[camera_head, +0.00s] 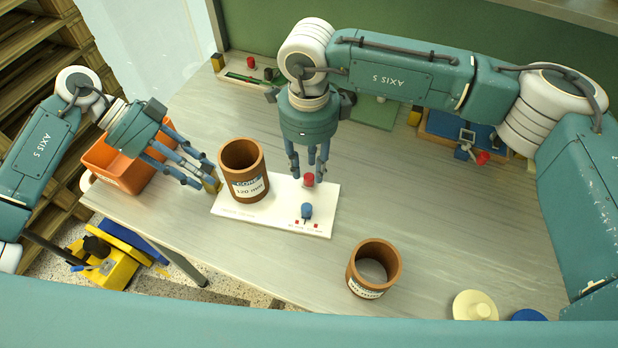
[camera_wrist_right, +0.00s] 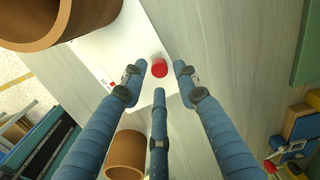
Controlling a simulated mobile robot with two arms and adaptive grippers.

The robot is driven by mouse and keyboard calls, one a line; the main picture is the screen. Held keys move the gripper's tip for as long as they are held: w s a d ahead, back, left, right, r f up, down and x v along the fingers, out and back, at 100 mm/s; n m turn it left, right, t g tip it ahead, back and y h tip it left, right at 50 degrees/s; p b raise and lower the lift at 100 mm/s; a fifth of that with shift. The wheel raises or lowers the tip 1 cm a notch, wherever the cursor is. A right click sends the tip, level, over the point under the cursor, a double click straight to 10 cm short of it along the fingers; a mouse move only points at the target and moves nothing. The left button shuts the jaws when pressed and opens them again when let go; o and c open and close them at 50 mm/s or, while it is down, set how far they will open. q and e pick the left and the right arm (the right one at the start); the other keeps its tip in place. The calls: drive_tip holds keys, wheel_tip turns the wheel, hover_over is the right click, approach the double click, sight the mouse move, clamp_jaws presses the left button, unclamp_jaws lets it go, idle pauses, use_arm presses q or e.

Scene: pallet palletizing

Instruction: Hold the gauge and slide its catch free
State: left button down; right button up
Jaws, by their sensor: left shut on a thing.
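The gauge is a white plate (camera_head: 270,219) on the bench, with printed text, a red knob (camera_head: 308,180) at its far right and a blue catch-like piece (camera_head: 306,212) near its front right. A brown cardboard tube (camera_head: 243,172) labelled 120 mm stands on its left part. My left gripper (camera_head: 209,183) is shut on a small tan block (camera_head: 213,186) at the plate's left end. My right gripper (camera_head: 309,176) points down over the red knob. In the right wrist view its fingers are spread around the red knob (camera_wrist_right: 159,68), apart from it.
A second brown tube (camera_head: 373,270) stands at the front right, near a cream disc (camera_head: 474,306) and a blue disc (camera_head: 528,315). An orange bin (camera_head: 122,165) is at the left edge. A blue tray (camera_head: 460,131) is at the back right. The bench's right middle is clear.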

sight(319, 187)
drive_tip(key=shift+f, duration=1.45)
clamp_jaws()
drive_tip(key=shift+d, duration=0.1)
drive_tip(key=shift+s+d, duration=0.1)
drive_tip(key=shift+d, duration=1)
drive_tip(key=shift+o, duration=1.2)
unclamp_jaws()
drive_tip(key=shift+s, duration=0.1)
drive_tip(key=shift+r, duration=0.15)
